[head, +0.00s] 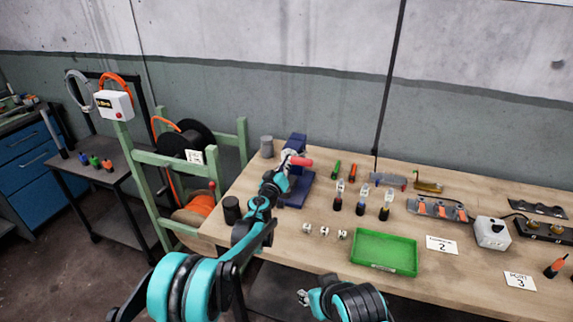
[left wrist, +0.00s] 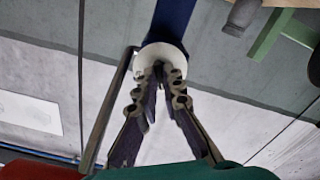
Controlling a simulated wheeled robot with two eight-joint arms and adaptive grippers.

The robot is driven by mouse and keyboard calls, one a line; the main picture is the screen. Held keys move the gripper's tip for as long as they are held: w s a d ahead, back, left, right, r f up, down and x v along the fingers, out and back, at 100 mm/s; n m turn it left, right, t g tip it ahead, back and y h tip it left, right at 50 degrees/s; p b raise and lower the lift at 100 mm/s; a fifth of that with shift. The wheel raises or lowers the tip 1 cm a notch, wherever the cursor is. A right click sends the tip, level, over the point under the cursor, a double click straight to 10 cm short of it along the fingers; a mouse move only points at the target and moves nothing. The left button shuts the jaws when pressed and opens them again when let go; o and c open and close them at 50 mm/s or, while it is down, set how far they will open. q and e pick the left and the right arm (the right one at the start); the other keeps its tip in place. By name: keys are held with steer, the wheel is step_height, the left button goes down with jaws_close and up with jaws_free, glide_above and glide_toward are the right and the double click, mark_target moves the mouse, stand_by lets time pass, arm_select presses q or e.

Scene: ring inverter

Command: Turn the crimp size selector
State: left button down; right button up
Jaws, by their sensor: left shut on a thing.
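The crimp size selector is a pale round knob (left wrist: 158,52) on the front of a blue crimping machine (head: 296,190). The blue body also shows in the left wrist view (left wrist: 174,18). My left gripper (head: 287,163) reaches the machine from the front. In the left wrist view its two fingertips (left wrist: 160,72) come together on the lower part of the knob, shut on it. In the head view the gripper and arm partly hide the knob. A red handle (head: 301,161) sticks out to the right of it. My right gripper (head: 303,297) is low, in front of the table, too small to read.
A green tray (head: 385,251) and several small white pieces (head: 325,232) lie on the table's front part. Several dark-based tools (head: 362,203) stand behind the tray. A black cup (head: 232,209) and grey cylinder (head: 267,146) stand left of the machine. A green spool rack (head: 143,178) borders the table's left.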

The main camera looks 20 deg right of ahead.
arm_select(q)
steer(key=shift+m, duration=8.9)
steer(key=c, duration=1.7)
jaws_free()
steer(key=shift+a, duration=0.1)
